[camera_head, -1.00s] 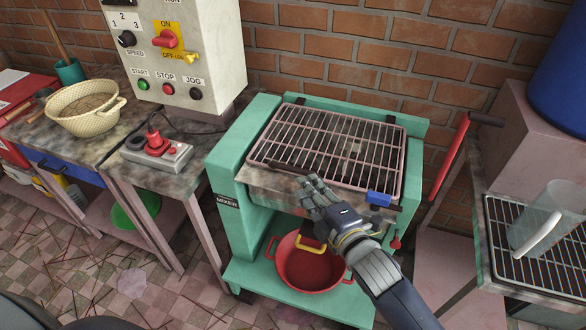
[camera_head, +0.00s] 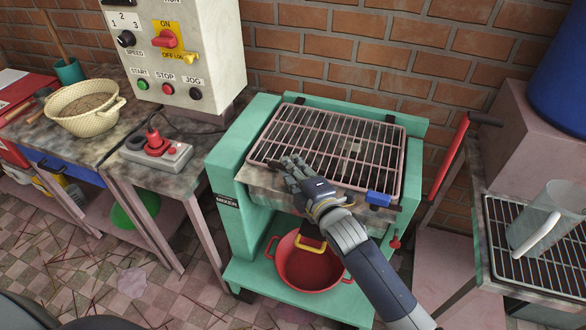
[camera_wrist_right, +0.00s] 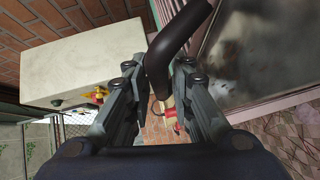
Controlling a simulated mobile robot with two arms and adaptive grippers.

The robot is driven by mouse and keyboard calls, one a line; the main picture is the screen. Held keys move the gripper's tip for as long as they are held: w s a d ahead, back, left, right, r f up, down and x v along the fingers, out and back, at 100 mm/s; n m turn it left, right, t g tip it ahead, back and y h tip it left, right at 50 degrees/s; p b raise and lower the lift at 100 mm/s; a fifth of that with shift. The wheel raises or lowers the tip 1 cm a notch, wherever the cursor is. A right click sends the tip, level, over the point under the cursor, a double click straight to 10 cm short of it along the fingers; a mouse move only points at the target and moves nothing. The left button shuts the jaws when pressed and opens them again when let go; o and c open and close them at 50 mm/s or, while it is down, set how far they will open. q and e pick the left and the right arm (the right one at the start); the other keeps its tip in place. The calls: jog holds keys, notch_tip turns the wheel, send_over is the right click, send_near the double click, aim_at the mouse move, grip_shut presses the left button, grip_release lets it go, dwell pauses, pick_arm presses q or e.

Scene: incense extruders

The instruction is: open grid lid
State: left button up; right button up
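The grid lid (camera_head: 403,160), a pinkish frame with metal bars, lies flat and closed over the top of the green mixer (camera_head: 228,228). A dark bar handle (camera_head: 272,163) is at its front left edge, partly hidden by my right gripper. My right gripper (camera_head: 287,165) reaches in from the lower right to this handle. In the right wrist view, the bent dark handle (camera_wrist_right: 160,68) lies between the two spread fingers of the gripper (camera_wrist_right: 158,75). The fingers look close to its sides, with no clear grip visible. My left gripper is not in view.
A blue catch (camera_head: 379,199) sits at the lid's front right corner. A control box (camera_head: 190,60) stands behind left. A red lever (camera_head: 450,160) rises at the right. A red pot (camera_head: 310,275) sits on the shelf below. The space above the lid is clear.

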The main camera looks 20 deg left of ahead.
grip_shut()
